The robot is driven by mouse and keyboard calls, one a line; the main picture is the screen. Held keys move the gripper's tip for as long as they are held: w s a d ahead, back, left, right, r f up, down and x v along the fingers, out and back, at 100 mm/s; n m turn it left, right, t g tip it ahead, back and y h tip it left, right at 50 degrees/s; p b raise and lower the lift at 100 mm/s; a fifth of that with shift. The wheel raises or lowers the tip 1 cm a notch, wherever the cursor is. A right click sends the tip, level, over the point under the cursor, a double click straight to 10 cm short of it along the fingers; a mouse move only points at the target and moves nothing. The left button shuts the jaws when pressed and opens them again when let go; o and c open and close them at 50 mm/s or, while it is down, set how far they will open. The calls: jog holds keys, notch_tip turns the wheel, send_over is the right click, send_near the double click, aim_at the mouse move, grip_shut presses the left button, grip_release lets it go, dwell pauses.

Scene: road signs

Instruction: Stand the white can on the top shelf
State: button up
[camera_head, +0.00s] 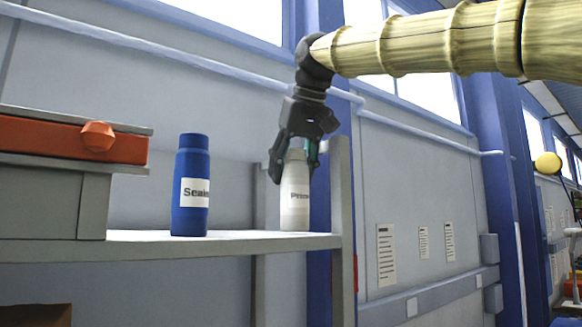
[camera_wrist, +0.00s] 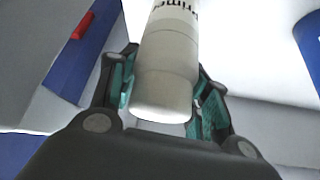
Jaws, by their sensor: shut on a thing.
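The white can (camera_head: 295,200) has a label with dark lettering and is upright at the right end of the top shelf (camera_head: 230,241). Its base appears to touch the shelf, though the exact contact is hard to tell. My gripper (camera_head: 295,172) comes from above and is shut on the can's narrower upper part. In the wrist view the can (camera_wrist: 168,75) sits between the teal finger pads of my gripper (camera_wrist: 165,95).
A blue bottle (camera_head: 190,190) with a white label stands on the shelf to the left. A grey shelf post (camera_head: 341,200) stands just right of the can. Free shelf shows between bottle and can.

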jog(key=shift+f, duration=0.25)
jog(key=o, duration=1.3)
jog(key=shift+w, duration=0.1)
jog(key=b+v, duration=0.2)
jog(key=v, duration=1)
jog(key=shift+r, duration=0.1)
